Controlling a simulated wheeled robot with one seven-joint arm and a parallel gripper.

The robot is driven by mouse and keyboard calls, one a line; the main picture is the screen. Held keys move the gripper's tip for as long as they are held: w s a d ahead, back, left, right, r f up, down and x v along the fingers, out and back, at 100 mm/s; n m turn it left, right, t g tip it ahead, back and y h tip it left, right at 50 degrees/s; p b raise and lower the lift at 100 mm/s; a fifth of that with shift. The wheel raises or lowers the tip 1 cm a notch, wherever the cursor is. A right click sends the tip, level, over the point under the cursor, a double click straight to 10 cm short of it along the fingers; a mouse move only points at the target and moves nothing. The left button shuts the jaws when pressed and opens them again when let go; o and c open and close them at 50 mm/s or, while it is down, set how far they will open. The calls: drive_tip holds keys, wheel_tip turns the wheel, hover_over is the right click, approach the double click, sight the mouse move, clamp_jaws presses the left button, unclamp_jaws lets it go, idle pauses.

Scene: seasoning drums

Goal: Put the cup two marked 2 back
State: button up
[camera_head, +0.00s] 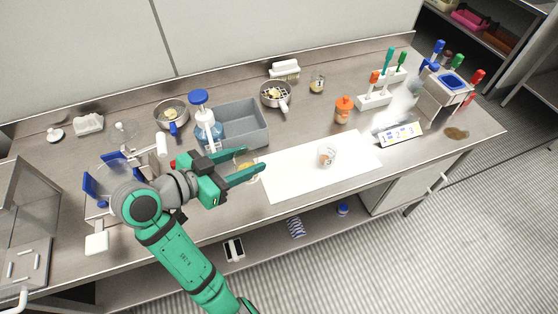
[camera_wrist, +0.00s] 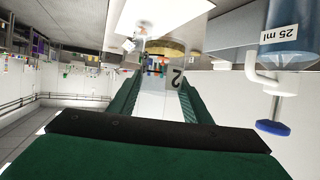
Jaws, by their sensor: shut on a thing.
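My gripper (camera_head: 252,161) is shut on a clear cup (camera_head: 243,169) with yellowish contents. In the wrist view the cup (camera_wrist: 172,72) sits between the two green fingers and shows a black 2, with the picture turned over. The cup is at the left end of a white mat (camera_head: 290,181); I cannot tell whether it touches the surface. Another clear cup, marked 3 (camera_head: 327,156), stands on the mat.
An orange bottle (camera_head: 343,111) and a rack (camera_head: 375,101) stand behind the mat. The mat's right part is clear.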

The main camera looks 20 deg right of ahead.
drive_tip(key=w+d+f, duration=0.1)
drive_tip(key=d+f, duration=0.2)
drive_tip(key=w+d+f, duration=0.2)
drive_tip(key=d+f, duration=0.1)
drive_tip(key=d, duration=0.1)
drive_tip(key=w+d+f, duration=0.2)
drive_tip(key=d+f, duration=0.1)
drive_tip(key=d, duration=0.1)
drive_tip(key=shift+d, duration=0.1)
wheel_tip(320, 180, down, 3)
drive_tip(key=shift+d+f, duration=0.1)
drive_tip(key=shift+w, duration=0.1)
drive_tip(key=shift+f, duration=0.1)
